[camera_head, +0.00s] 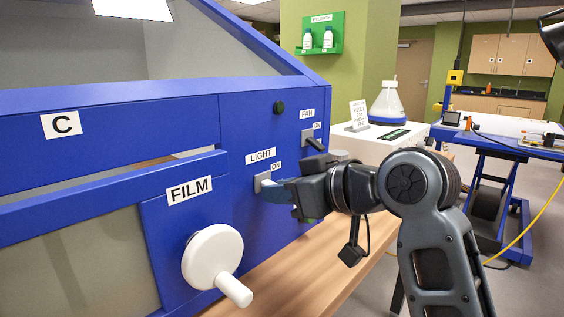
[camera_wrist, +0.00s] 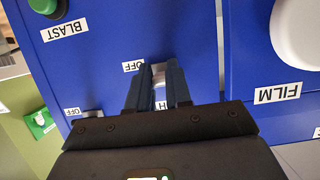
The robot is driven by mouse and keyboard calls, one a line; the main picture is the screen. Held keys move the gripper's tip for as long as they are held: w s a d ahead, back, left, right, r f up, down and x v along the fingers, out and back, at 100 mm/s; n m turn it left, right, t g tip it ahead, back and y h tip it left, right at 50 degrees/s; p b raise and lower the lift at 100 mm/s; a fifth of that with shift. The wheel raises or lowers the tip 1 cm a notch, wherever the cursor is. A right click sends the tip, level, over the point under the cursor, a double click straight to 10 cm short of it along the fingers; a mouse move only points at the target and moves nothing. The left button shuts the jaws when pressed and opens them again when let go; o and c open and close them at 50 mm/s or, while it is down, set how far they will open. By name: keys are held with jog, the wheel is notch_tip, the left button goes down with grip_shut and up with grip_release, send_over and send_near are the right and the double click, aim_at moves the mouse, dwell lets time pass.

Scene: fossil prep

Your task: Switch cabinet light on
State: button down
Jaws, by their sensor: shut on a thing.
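The blue cabinet (camera_head: 110,115) marked C fills the left of the head view. Its LIGHT switch (camera_head: 263,181) is a small grey plate below the LIGHT label, with an ON label above it. My gripper (camera_head: 274,186) is at this switch, fingers pointing into the panel. In the wrist view, which is turned over, my gripper (camera_wrist: 160,88) has its two fingers on either side of the metallic switch (camera_wrist: 158,76), shut on its lever. An OFF label (camera_wrist: 132,66) shows beside it. The lever's position is hidden by the fingers.
A FAN switch (camera_head: 315,143) sits up and right of the LIGHT switch. A white FILM knob (camera_head: 212,257) sticks out below left. A green BLAST button (camera_wrist: 43,5) shows in the wrist view. A bright panel (camera_head: 133,9) shows at the top left. A wooden ledge (camera_head: 290,275) runs below.

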notch_tip(320, 180, up, 2)
jog(key=g+h+p, duration=0.1)
jog(key=p, duration=0.3)
jog(key=g+h+p, duration=0.1)
jog(key=h+p, duration=0.1)
jog(key=p, duration=0.3)
jog(key=shift+a+r, duration=0.1)
jog(key=shift+r, duration=0.15)
jog(key=p, duration=0.2)
jog(key=g+h+p, duration=0.1)
jog(key=p, duration=0.1)
jog(key=shift+w+r+g+h, duration=0.1)
jog(key=shift+w+g+h, duration=0.05)
jog(key=shift+g+h, duration=0.15)
jog(key=shift+a+p, duration=0.1)
jog(key=shift+p, duration=0.4)
jog(key=c, duration=1)
grip_release()
jog(key=shift+c, duration=0.2)
jog(key=b+v, duration=0.1)
jog(key=v, duration=0.6)
jog(key=shift+r, duration=0.25)
